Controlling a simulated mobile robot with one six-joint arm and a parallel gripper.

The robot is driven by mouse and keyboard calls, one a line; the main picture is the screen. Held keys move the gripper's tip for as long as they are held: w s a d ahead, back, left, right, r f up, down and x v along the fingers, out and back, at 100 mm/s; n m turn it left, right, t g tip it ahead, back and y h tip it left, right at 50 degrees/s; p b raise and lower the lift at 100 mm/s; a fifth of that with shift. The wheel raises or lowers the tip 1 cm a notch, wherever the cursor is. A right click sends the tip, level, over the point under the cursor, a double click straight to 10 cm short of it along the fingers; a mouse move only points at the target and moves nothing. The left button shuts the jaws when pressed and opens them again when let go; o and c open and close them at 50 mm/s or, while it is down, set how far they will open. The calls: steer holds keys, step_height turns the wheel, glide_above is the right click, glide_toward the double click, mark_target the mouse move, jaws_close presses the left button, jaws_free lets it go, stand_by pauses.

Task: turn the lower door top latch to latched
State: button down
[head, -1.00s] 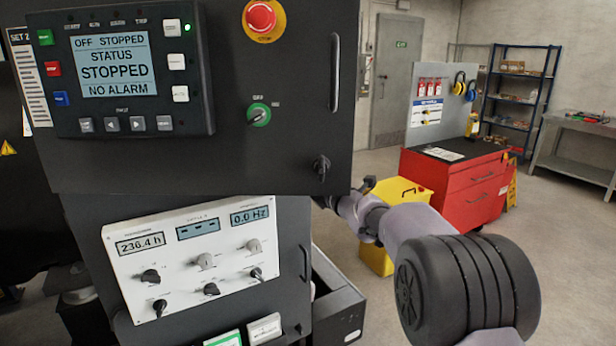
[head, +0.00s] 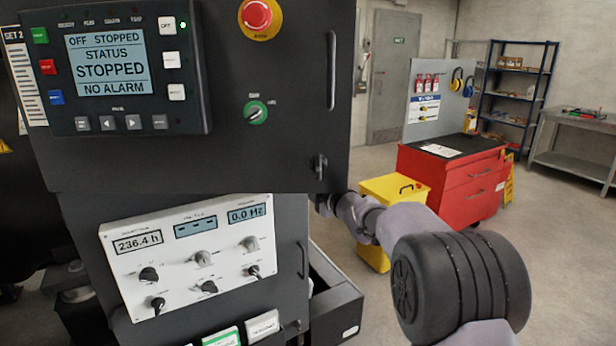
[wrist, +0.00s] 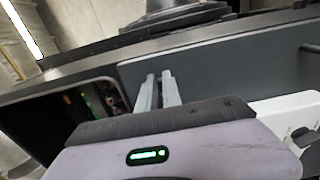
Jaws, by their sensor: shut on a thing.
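The lower door (head: 285,235) is the dark panel with the white gauge plate (head: 185,250), below the upper cabinet. In the wrist view, its dark face (wrist: 225,70) lies around my gripper (wrist: 160,78). The two grey fingers are close together and shut on the lower door top latch, which they mostly hide; I cannot read its angle. In the head view, my arm reaches behind the right edge of the upper cabinet, and the fingertips are hidden there.
The upper cabinet (head: 225,165) carries a separate black latch (head: 320,167) and an emergency stop (head: 259,15). A dark opening with green lights (wrist: 90,100) shows in the wrist view.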

steer(key=shift+a+f, duration=0.15)
steer(key=c, duration=1.5)
jaws_free()
steer(key=shift+a, duration=0.1)
steer(key=shift+s, duration=0.1)
steer(key=v, duration=1.7)
steer(key=shift+s, duration=0.15)
